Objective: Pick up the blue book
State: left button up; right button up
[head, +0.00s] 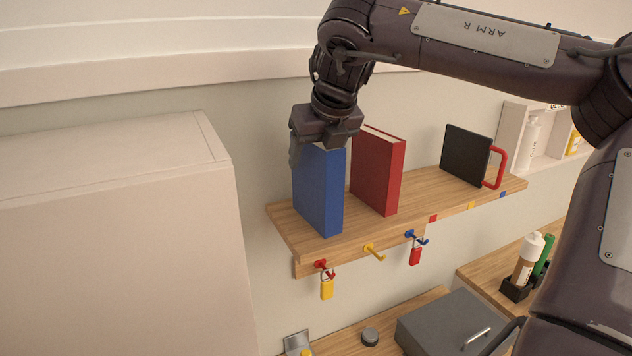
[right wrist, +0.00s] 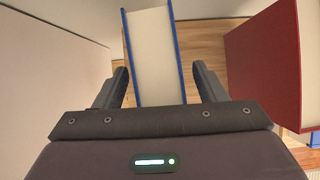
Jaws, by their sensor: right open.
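The blue book (head: 318,192) stands upright near the left end of a wooden wall shelf (head: 285,232). My right gripper (head: 318,150) is at the top of the blue book, reaching down from above. In the right wrist view, the blue book (right wrist: 153,55) shows from above, with its pale page edges and blue covers, between the two open fingers of my right gripper (right wrist: 162,85). Gaps show between each finger and the covers. A red book (head: 378,172) stands upright to the right of the blue one. My left gripper is not in view.
The red book (right wrist: 265,65) is close to the right finger. A dark panel with a red handle (head: 466,156) stands farther right on the shelf. Coloured hooks with padlocks (head: 327,288) hang along the shelf front. A large pale cabinet (head: 110,250) is at left; a grey box (head: 455,325) sits below.

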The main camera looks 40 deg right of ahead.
grip_shut()
dwell(0.3)
jog(key=shift+r, duration=0.15)
